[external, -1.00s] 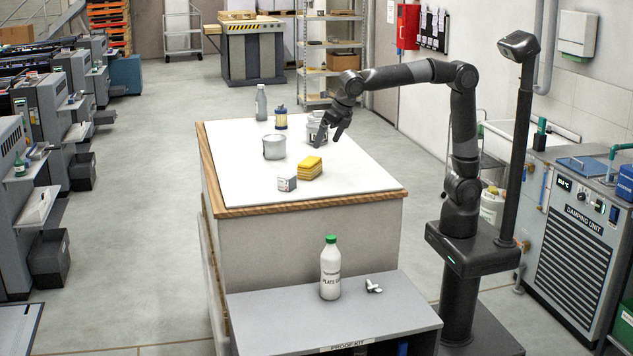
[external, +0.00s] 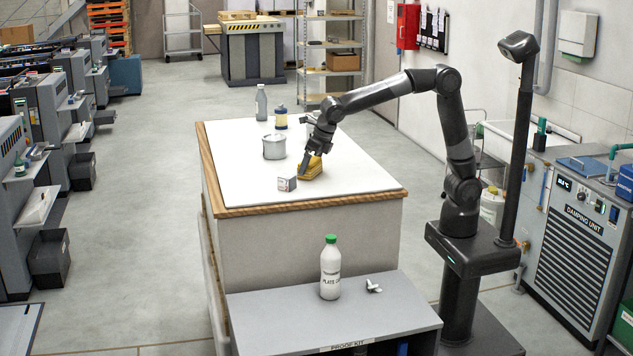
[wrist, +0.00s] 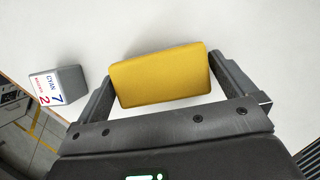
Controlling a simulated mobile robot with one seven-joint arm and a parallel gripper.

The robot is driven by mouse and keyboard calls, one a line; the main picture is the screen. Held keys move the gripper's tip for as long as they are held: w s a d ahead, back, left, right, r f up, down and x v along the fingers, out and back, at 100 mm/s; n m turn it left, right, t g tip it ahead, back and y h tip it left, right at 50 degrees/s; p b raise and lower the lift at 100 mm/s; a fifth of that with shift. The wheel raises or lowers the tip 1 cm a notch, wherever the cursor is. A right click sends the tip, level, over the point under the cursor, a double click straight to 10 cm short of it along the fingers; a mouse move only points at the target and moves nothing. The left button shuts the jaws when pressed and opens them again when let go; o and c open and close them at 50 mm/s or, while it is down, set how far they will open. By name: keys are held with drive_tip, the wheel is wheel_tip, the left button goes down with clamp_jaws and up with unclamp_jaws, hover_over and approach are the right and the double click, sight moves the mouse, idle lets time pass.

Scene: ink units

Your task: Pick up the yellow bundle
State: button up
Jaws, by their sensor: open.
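The yellow bundle (external: 310,169) lies on the white top of the counter, near its middle front. In the external view my gripper partly covers it. My gripper (external: 308,165) is down at the bundle and points downward. In the wrist view the bundle (wrist: 162,75) sits between the two fingers of my gripper (wrist: 165,90), one finger on each side. The fingers are apart, with a narrow gap to the bundle at the left; at the right, the finger is very close and I cannot tell whether it touches.
A small grey box (external: 287,184) with a printed label stands just left of the bundle; it also shows in the wrist view (wrist: 57,88). The counter (external: 235,180) is clear at front left.

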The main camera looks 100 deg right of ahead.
drive_tip(key=shift+w+d+f, duration=0.1)
drive_tip(key=shift+w+f, duration=0.05)
drive_tip(key=shift+f, duration=0.4)
drive_tip(key=c, duration=0.7)
drive_tip(key=shift+c, duration=0.3)
drive_tip(key=shift+r, duration=0.15)
